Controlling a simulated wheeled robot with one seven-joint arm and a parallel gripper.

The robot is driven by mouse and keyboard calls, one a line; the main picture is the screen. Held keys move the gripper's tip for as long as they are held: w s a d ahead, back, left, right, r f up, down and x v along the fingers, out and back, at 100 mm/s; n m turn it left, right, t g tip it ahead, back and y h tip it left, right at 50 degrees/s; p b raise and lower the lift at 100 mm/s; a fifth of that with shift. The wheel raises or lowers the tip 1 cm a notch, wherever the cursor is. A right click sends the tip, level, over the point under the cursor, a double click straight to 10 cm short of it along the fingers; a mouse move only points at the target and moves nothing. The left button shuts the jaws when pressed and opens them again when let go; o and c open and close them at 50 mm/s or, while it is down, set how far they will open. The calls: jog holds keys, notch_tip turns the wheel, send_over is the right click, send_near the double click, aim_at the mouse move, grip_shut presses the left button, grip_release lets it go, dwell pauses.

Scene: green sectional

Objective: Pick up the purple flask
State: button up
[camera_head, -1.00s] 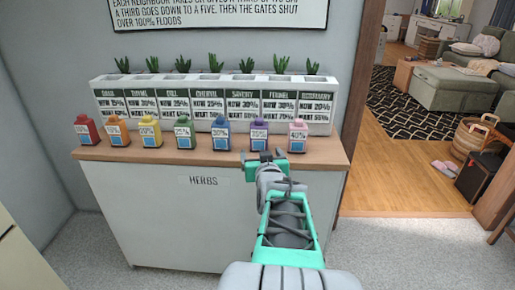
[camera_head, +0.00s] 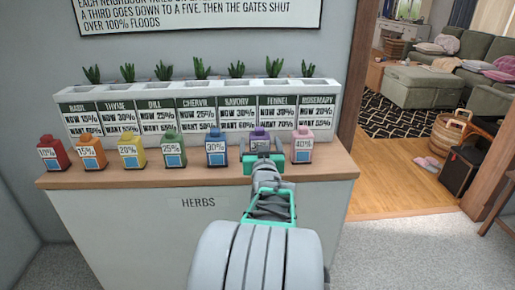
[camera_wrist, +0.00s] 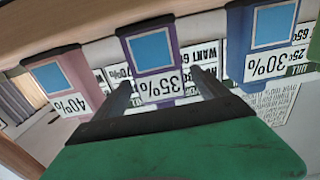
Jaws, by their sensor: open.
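The purple flask (camera_head: 259,137) stands on the wooden counter top, labelled 35%, between the blue flask (camera_head: 216,147) and the pink flask (camera_head: 302,146). In the head view my gripper (camera_head: 263,157) is in front of it and hides its lower part. In the wrist view the purple flask (camera_wrist: 152,52) appears upside down, between the two dark fingers of my gripper (camera_wrist: 160,95). The fingers are apart, one on each side of its labelled part. I cannot tell whether they touch it.
The pink flask (camera_wrist: 62,82) and blue flask (camera_wrist: 265,45) stand close on either side. Yellow (camera_head: 131,151), green (camera_head: 174,150), orange (camera_head: 91,152) and red (camera_head: 52,154) flasks continue leftward. A white planter (camera_head: 200,92) with price cards stands behind them on the counter (camera_head: 110,178).

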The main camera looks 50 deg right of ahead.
jog(key=x, duration=0.4)
jog(key=shift+w+d+f, duration=0.25)
jog(key=c, duration=1.7)
